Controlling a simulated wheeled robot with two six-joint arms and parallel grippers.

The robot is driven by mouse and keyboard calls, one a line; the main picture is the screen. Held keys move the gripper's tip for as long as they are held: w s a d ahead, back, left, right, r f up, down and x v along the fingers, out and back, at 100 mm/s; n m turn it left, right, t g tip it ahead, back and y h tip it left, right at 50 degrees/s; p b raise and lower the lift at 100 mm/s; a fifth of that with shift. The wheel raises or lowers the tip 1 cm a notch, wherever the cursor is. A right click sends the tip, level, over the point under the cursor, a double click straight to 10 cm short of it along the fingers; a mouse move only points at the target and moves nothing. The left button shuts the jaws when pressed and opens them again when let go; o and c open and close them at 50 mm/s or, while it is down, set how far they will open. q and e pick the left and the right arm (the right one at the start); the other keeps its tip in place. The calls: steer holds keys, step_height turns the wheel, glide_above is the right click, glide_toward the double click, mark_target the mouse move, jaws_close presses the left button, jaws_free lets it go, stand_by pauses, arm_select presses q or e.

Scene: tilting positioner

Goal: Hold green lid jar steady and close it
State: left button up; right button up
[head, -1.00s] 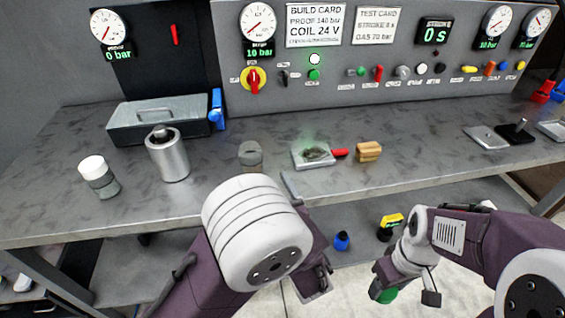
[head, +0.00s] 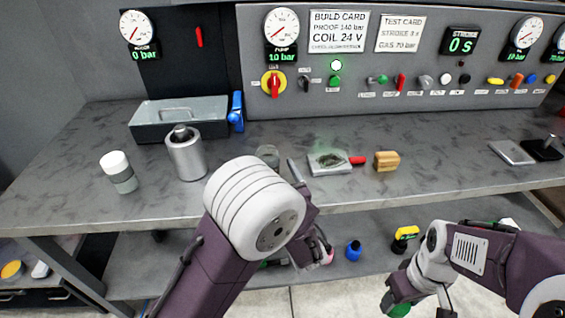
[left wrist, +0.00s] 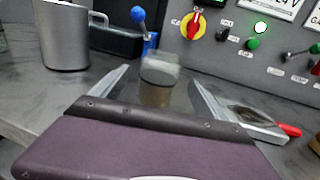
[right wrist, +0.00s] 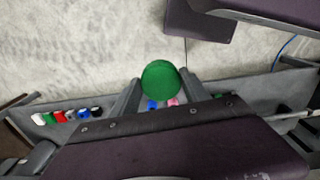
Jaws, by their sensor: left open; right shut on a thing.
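A small jar (head: 268,154) of greyish glass stands upright on the workbench, with no lid seen on it. My left gripper (head: 282,168) is open just in front of it. In the left wrist view the jar (left wrist: 158,78) shows between the spread fingers (left wrist: 160,84), its lower part blurred; I cannot tell whether they reach around it. My right gripper (right wrist: 160,88) is shut on the round green lid (right wrist: 161,80). The head view shows this lid (head: 397,309) low in front of the bench, partly hidden by my right gripper (head: 400,297).
A white-lidded jar (head: 118,171), a metal cylinder (head: 186,156) and a grey box (head: 180,118) stand to the left. A small tray (head: 328,164) with a red handle and a tan block (head: 386,161) lie right of the jar. A lower shelf holds a blue bottle (head: 354,250).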

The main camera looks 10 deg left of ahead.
mark_target(267, 150)
arm_select(q)
steer(key=x, duration=0.5)
arm_select(e)
steer(key=shift+f, duration=0.1)
arm_select(q)
steer(key=shift+r, duration=0.1)
